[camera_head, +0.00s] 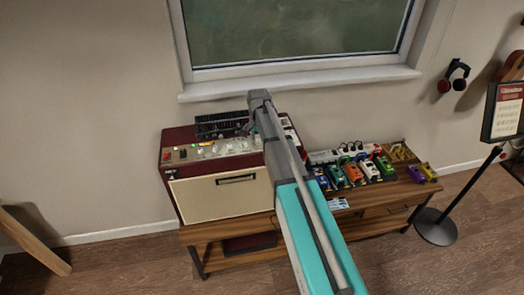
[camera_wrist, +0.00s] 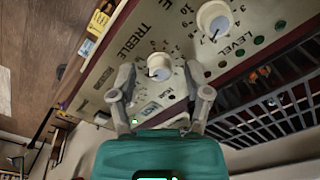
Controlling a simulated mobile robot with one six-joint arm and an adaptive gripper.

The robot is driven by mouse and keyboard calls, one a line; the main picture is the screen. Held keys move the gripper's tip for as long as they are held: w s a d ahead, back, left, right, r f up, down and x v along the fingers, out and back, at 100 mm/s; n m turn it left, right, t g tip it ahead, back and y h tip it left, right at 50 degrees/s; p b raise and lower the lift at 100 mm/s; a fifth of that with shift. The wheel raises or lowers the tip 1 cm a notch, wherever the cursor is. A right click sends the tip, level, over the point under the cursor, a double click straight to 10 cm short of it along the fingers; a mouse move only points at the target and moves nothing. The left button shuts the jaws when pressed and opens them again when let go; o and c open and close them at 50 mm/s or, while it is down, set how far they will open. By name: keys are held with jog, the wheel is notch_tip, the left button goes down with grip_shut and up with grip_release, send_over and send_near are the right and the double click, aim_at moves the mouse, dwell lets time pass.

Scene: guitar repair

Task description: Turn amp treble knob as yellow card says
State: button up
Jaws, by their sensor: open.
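In the wrist view, a cream knob (camera_wrist: 159,66) sits beside the printed word TREBLE on the amp's panel. My open gripper (camera_wrist: 161,70) has a finger on either side of this knob; I cannot tell whether they touch it. A small dark mark shows on the knob, too small to read exactly. The amp (camera_head: 225,195), dark red with a cream front, stands on a wooden table in the head view, where my arm covers its right part. A small yellow tag (camera_wrist: 98,22) lies at the panel's edge in the wrist view; its writing is unreadable.
A second cream knob (camera_wrist: 214,20) is close to the gripper, near the word LEVEL. A dark slotted grille (camera_wrist: 265,105) lies to the right. In the head view, several coloured pedals (camera_head: 352,172) stand on the table (camera_head: 215,233) right of my arm.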

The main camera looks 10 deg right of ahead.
aim_at(258, 140)
jog(key=shift+n, duration=0.4)
jog(key=n, duration=0.3)
jog(key=shift+n, duration=0.3)
jog(key=n, duration=0.8)
jog(key=shift+n, duration=0.4)
jog(key=n, duration=0.4)
jog(key=shift+r+n+p, duration=0.3)
jog(key=shift+n, duration=0.1)
notch_tip(258, 140, up, 13)
jog(key=p, duration=1.3)
jog(key=s+f+m+b, duration=0.4)
jog(key=s+f+b, duration=0.4)
jog(key=s, duration=0.5)
jog(key=s+f+m+b, duration=0.5)
jog(key=s+f+b, duration=0.3)
jog(key=s, duration=0.5)
jog(key=shift+a+f+b, duration=0.3)
jog(key=shift+a+f, duration=0.05)
jog(key=shift+a, duration=0.05)
